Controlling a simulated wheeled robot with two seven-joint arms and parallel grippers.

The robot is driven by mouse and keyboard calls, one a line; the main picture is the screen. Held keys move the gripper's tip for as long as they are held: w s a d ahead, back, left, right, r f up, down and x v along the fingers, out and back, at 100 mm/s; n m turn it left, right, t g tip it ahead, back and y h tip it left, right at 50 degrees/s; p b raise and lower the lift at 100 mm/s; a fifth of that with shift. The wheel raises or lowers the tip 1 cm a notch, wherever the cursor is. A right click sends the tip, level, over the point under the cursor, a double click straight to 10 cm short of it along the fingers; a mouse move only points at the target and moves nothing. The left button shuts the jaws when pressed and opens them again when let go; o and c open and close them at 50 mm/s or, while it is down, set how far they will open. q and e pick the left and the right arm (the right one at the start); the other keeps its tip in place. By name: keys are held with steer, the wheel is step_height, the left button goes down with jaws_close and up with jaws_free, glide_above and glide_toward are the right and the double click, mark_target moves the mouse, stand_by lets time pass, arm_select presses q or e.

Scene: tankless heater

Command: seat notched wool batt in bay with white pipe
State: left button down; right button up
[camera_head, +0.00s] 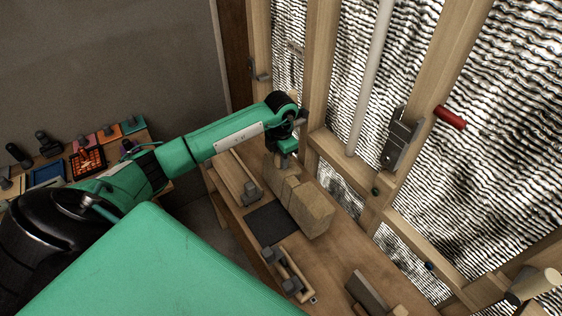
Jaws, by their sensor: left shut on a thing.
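My left gripper (284,159) points down at the far end of a tan block, which looks like the wool batt (305,206). It is shut on that end, though the fingertips are partly hidden. The batt lies lengthwise over the wooden bench, with a step or seam across its middle. I cannot tell if it touches the bench. The white pipe (370,75) runs upright in the bay between two wooden studs (318,70), right of the gripper. The batt is outside the bay. My right gripper is not in view.
A grey metal box (402,137) is on the stud right of the pipe, beside a red cylinder (450,117). A dark mat (272,224) and wooden-handled tools (288,274) are on the bench (345,255). A low cross rail (340,160) bounds the bay. Small coloured trays (86,160) stand far left.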

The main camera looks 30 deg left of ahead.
arm_select(q)
step_height(320, 180, down, 2)
steer(key=shift+f+p, duration=0.2)
steer(key=shift+p, duration=0.25)
steer(key=shift+f, duration=0.3)
steer(key=shift+f+b, duration=0.25)
steer(key=shift+b, duration=0.1)
steer(key=c, duration=1.1)
jaws_free()
steer(key=shift+r, duration=0.1)
steer(key=shift+r+p, duration=0.1)
steer(key=shift+p, duration=0.2)
step_height(320, 180, up, 4)
steer(key=b, duration=0.3)
step_height(320, 180, up, 10)
steer(key=shift+f+b, duration=0.2)
steer(key=shift+b, duration=1.05)
